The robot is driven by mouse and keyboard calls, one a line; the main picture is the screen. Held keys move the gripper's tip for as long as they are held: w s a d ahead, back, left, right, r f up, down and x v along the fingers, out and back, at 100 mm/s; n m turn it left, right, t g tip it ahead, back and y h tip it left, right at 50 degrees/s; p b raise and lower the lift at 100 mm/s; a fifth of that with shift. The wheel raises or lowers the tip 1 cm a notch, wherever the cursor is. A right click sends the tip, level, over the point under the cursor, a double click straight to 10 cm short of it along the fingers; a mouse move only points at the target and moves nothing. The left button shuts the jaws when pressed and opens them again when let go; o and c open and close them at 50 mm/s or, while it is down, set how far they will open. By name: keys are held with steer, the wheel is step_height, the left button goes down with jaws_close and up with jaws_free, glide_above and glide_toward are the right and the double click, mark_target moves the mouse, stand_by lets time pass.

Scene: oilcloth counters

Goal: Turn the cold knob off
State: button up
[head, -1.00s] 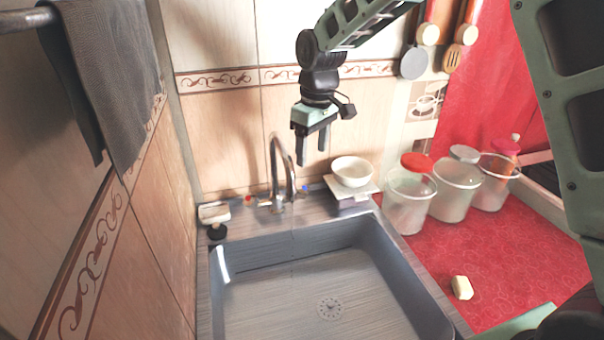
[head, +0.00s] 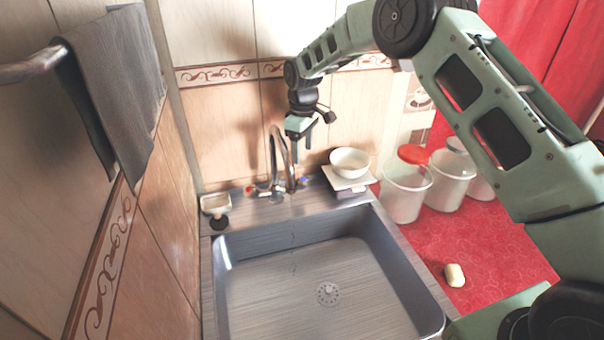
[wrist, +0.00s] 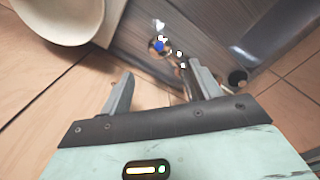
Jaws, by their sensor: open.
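The cold knob is the blue-marked one (head: 303,181) at the right of the chrome faucet (head: 273,165), behind the sink. In the wrist view the blue marker (wrist: 159,46) shows beyond and between my fingertips. A red-marked knob (head: 250,189) is at the faucet's left. My gripper (head: 301,156) is open and empty, pointing down, above the cold knob and close to the spout in the picture. It is apart from the knob; in the wrist view my fingers (wrist: 160,75) have nothing between them. A faint thin line hangs below the spout; I cannot tell if water runs.
A white bowl (head: 350,161) on a small stand (head: 348,181) is just right of the cold knob. A soap holder (head: 215,205) stands left of the faucet. The sink basin (head: 290,300) is empty. Jars (head: 405,195) and a pale block (head: 454,275) are at right.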

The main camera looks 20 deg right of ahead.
mark_target(302, 178)
step_height(302, 178, down, 10)
steer(key=p, duration=0.2)
steer(key=shift+s+a+f+p, duration=0.1)
steer(key=shift+p, duration=0.3)
